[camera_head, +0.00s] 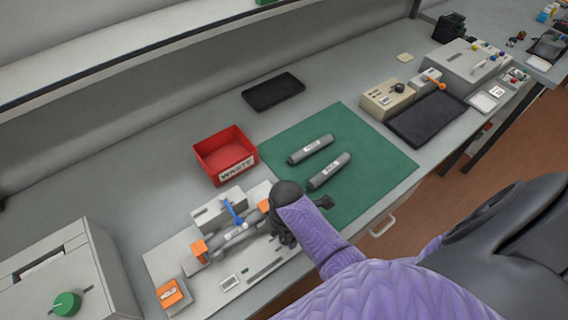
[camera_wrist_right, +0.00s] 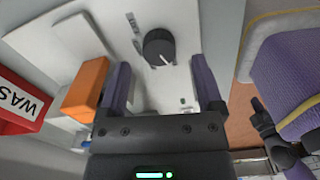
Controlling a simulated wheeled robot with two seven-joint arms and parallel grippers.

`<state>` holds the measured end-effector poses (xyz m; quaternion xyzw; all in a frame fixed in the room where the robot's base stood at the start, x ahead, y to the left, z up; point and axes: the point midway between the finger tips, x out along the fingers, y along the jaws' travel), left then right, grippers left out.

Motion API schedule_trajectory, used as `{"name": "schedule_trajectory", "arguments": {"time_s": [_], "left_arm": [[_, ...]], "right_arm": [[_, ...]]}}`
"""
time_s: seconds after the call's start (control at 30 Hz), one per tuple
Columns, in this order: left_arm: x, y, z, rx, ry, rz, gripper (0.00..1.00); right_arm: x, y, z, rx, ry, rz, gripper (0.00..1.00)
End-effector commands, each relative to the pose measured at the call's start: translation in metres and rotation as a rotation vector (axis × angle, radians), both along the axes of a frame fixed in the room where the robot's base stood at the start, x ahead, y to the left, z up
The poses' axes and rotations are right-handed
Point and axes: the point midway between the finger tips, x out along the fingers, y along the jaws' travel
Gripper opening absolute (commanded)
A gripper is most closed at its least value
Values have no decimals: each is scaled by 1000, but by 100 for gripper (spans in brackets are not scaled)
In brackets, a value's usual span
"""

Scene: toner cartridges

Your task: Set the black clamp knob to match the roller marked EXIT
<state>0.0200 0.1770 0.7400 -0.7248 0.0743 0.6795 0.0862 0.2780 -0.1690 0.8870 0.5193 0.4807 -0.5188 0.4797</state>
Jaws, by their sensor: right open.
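The black clamp knob (camera_wrist_right: 159,47) sits on a pale plate in the right wrist view, its white pointer line toward the lower right. My right gripper (camera_wrist_right: 160,76) is open, its purple fingers either side of the knob's line and apart from it. In the head view my right gripper (camera_head: 284,232) is over the right end of the fixture (camera_head: 205,275) and hides the knob. A grey roller (camera_head: 238,233) lies in the fixture. Two more grey rollers with white labels, one farther (camera_head: 310,149) and one nearer (camera_head: 330,171), lie on the green mat (camera_head: 385,165). Label words are too small to read.
A red WASTE bin (camera_head: 210,158) stands behind the fixture. Orange blocks (camera_head: 199,251) and a blue lever (camera_head: 233,212) stick up from the fixture. A grey box with a green knob (camera_head: 67,303) is at left. A black tray (camera_head: 274,91) lies farther back.

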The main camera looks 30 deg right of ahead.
Motion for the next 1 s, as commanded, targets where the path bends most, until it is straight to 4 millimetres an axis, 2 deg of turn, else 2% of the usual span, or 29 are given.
{"name": "schedule_trajectory", "arguments": {"time_s": [0.03, 0.13, 0.43, 0.47, 0.83, 1.0], "left_arm": [[-1, 2, -10, 3, 2, -2, 0], [0, 5, -15, 9, 2, -5, 0], [2, 6, -14, 11, -2, -7, 0], [2, 6, -14, 11, -3, -6, 0], [4, -2, -14, -3, -9, -2, 0], [4, -3, -14, -5, -8, -1, 0]], "right_arm": [[0, 0, -13, 0, 2, 0, 85], [0, 0, -24, -1, 1, 0, 85], [0, 0, -26, -1, -1, 0, 85], [0, 0, -26, -1, -1, 0, 80], [0, 0, -26, -1, 0, 0, 2], [0, 0, -26, -1, 0, -3, 0]]}}
